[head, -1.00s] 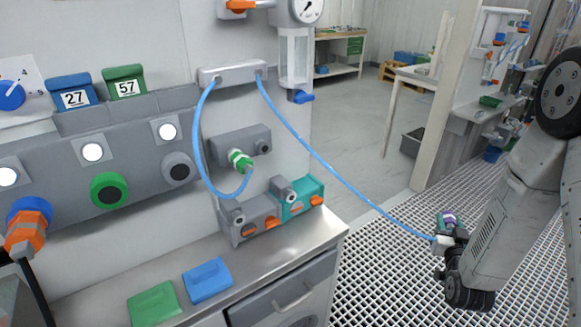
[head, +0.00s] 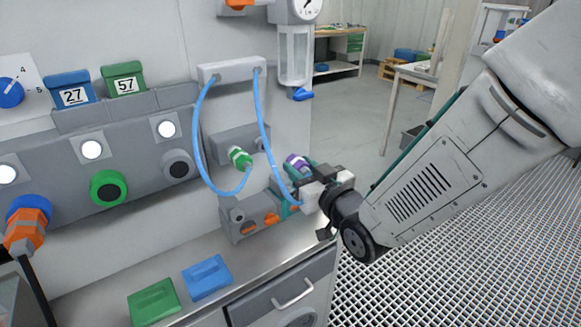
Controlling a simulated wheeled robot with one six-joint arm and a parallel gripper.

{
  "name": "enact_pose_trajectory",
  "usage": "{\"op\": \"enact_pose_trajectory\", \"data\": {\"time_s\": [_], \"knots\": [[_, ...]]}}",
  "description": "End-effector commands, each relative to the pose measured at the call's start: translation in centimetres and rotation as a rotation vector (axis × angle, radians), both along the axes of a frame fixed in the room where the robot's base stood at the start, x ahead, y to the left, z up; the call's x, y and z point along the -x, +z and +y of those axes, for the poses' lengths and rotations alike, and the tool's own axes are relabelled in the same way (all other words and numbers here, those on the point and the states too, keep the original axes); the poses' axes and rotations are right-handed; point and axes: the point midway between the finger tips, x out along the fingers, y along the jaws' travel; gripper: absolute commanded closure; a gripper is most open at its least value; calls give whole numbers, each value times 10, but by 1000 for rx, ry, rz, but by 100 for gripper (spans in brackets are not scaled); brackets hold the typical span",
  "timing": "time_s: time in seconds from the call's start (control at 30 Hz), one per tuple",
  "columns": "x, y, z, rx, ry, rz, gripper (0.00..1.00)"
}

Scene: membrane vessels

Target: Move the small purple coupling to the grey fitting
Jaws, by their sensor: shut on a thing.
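The small purple coupling (head: 297,162), with a white and green band, is on the end of a blue hose (head: 263,125). My gripper (head: 308,186) is shut on the coupling and holds it up in front of the panel, right of the green coupling (head: 240,157). A grey fitting block (head: 245,227) with a short grey stub (head: 237,215) and orange parts stands at the back of the bench, lower left of my gripper. A teal block beside it is largely hidden behind my gripper. Another grey block (head: 222,141) on the wall carries the green coupling.
A second blue hose (head: 198,140) loops from the wall manifold (head: 232,71) to the green coupling. A clear cylinder with a blue valve (head: 301,94) hangs above my gripper. Green (head: 154,302) and blue (head: 208,278) lidded pieces lie on the bench.

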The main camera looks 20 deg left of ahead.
Motion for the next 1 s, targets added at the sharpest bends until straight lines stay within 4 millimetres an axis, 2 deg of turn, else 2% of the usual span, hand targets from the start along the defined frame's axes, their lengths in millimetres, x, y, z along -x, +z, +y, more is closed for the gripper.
{"op": "enact_pose_trajectory", "data": {"time_s": [0.1, 0.27, 0.63, 1.0], "knots": [[16, 10, 14, 2, 40, -2, 100], [21, 13, 19, 3, 53, -2, 100], [18, 12, 20, 3, 51, -4, 100], [-2, 12, 44, 3, 51, -3, 100]]}}
